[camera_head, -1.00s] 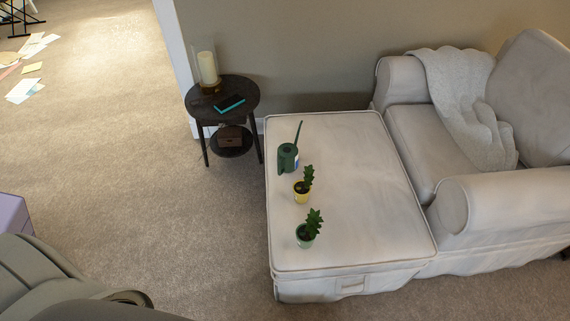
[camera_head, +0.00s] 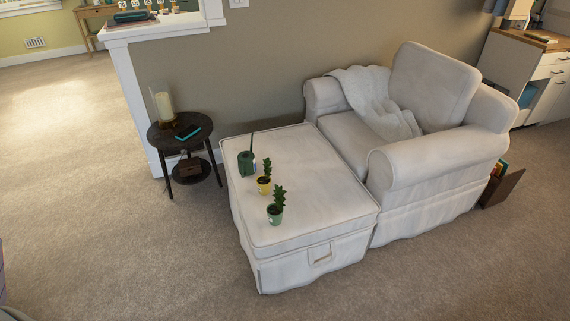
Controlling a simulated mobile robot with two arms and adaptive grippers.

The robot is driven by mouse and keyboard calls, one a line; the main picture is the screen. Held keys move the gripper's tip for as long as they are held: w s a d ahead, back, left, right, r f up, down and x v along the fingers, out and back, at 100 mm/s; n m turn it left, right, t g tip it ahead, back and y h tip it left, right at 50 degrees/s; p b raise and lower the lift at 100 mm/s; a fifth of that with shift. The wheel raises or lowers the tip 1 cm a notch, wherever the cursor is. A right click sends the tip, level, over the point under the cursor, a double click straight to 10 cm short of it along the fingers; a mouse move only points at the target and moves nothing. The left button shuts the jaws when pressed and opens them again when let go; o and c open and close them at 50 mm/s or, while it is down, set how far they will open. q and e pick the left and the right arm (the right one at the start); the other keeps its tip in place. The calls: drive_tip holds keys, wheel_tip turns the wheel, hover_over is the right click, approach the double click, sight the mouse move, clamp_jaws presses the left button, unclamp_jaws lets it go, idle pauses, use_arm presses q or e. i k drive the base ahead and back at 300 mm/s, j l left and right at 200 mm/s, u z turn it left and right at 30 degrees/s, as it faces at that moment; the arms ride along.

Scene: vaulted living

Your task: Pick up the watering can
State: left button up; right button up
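The green watering can (camera_head: 246,163) stands upright on the white ottoman (camera_head: 318,190), near its back left edge. Its long thin spout points up. Two small potted plants stand in a row in front of it: one in a yellow pot (camera_head: 264,185) and one in a green pot (camera_head: 275,214). Neither of my grippers shows in the head view.
A dark round side table (camera_head: 163,136) with a candle (camera_head: 164,106) stands left of the ottoman. A white armchair (camera_head: 440,155) with a grey throw (camera_head: 380,110) adjoins the ottoman on the right. The carpet (camera_head: 140,250) in front and to the left is clear.

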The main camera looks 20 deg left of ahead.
sight(247, 162)
drive_tip(key=i+j+z, duration=0.1)
drive_tip(key=z, duration=0.3)
drive_tip(key=j+z, duration=0.2)
drive_tip(key=z, duration=0.2)
drive_tip(key=j+z, duration=0.2)
drive_tip(key=z, duration=0.2)
drive_tip(key=j+z, duration=0.2)
drive_tip(key=z, duration=0.2)
drive_tip(key=k+j, duration=0.1)
drive_tip(key=j, duration=1.75)
drive_tip(key=k+j, duration=0.15)
drive_tip(key=j, duration=0.8)
